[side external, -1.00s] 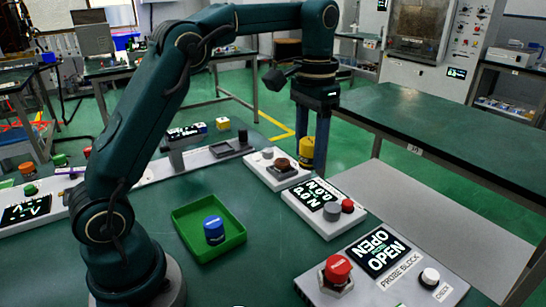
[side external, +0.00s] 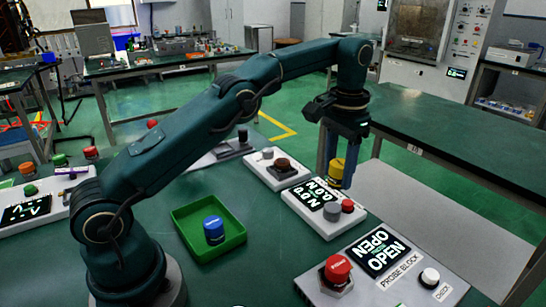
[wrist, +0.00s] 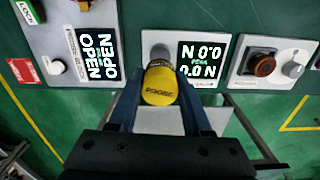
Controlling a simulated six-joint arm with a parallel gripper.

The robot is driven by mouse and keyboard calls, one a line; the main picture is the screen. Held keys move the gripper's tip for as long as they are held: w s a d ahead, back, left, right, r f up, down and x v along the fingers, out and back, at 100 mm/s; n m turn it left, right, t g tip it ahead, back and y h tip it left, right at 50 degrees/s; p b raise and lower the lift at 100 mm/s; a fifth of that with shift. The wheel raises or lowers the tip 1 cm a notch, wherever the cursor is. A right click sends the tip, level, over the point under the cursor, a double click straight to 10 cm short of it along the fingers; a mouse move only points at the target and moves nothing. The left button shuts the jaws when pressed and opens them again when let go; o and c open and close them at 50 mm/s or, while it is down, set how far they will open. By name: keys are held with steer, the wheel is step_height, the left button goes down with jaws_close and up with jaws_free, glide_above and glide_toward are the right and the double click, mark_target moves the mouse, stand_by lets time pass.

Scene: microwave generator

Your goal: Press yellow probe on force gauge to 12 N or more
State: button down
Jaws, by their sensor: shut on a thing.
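The yellow probe (side external: 337,169) is held upright between the fingers of my gripper (side external: 344,172), above the far right side of the force gauge. It also shows in the wrist view (wrist: 160,85) between my two fingers. The force gauge (side external: 322,222) is a white box with a black display (side external: 317,195), a grey round pad (side external: 331,211) and a red button (side external: 347,205). The probe looks apart from the pad. In the wrist view the probe hides part of the gauge.
The probe block (side external: 402,278) with an OPEN display, red-topped piece (side external: 338,268) and white CHECK button (side external: 430,276) is at front right. A box with a brown button (side external: 283,164) stands behind the gauge. A green tray (side external: 180,222) holds a blue cylinder (side external: 213,229).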

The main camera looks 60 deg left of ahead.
mark_target(332, 207)
steer(key=shift+f, duration=2.45)
steer(key=shift+s+f, duration=0.1)
steer(key=shift+f, duration=0.85)
stand_by(1.1)
steer(key=shift+r, duration=3.6)
